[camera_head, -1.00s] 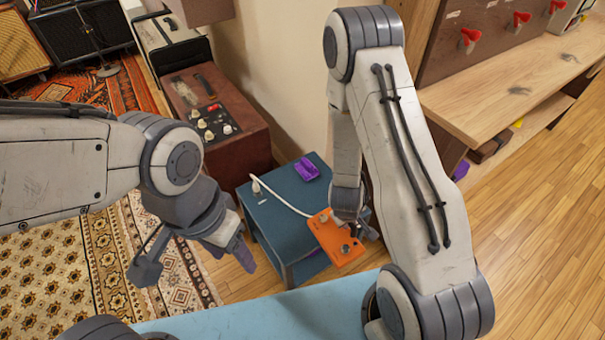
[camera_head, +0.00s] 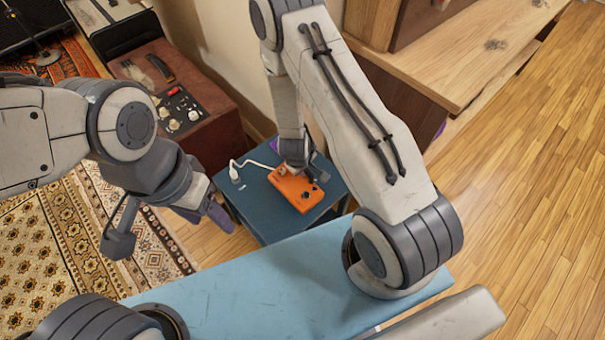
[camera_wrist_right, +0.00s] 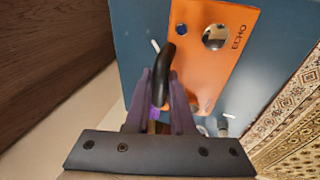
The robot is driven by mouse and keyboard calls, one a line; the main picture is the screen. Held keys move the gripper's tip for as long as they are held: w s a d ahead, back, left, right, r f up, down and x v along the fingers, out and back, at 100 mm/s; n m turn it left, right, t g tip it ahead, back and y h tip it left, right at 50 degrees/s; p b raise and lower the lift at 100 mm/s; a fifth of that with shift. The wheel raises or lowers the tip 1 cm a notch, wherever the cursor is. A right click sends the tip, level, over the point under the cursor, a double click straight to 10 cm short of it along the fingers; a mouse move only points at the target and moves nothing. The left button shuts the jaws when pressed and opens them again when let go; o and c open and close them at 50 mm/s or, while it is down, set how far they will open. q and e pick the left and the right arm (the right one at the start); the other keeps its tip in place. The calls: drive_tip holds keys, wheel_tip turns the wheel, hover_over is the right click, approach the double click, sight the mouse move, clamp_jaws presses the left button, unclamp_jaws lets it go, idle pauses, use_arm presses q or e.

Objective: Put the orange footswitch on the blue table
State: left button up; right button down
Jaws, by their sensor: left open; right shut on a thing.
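The orange footswitch (camera_head: 298,193) is over the top of the small blue table (camera_head: 257,205), flat or nearly so; I cannot tell whether it touches the top. In the right wrist view the footswitch (camera_wrist_right: 215,75) shows a silver button and the word ECHO, with the blue table (camera_wrist_right: 138,30) behind it. My right gripper (camera_head: 295,168) is shut on the footswitch at its far-left end; a black curved piece lies between the fingers (camera_wrist_right: 165,85). My left gripper (camera_head: 210,205) is open and empty, left of the table and apart from it.
A white cable (camera_head: 250,163) with a plug lies on the table's left part. A purple object (camera_head: 274,145) sits at its back, partly hidden by my right arm. A reddish-brown cabinet (camera_head: 205,140) stands behind left, a wooden bench (camera_head: 460,70) at right.

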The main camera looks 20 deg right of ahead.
drive_tip(key=shift+w+f, duration=0.35)
drive_tip(key=shift+w, duration=0.2)
drive_tip(key=shift+w+f, duration=0.35)
drive_tip(key=shift+w, duration=0.2)
drive_tip(key=shift+f+b, duration=0.55)
drive_tip(key=shift+f, duration=1.45)
drive_tip(key=c, duration=0.8)
unclamp_jaws()
drive_tip(key=shift+s, duration=0.1)
drive_tip(key=shift+o, duration=0.2)
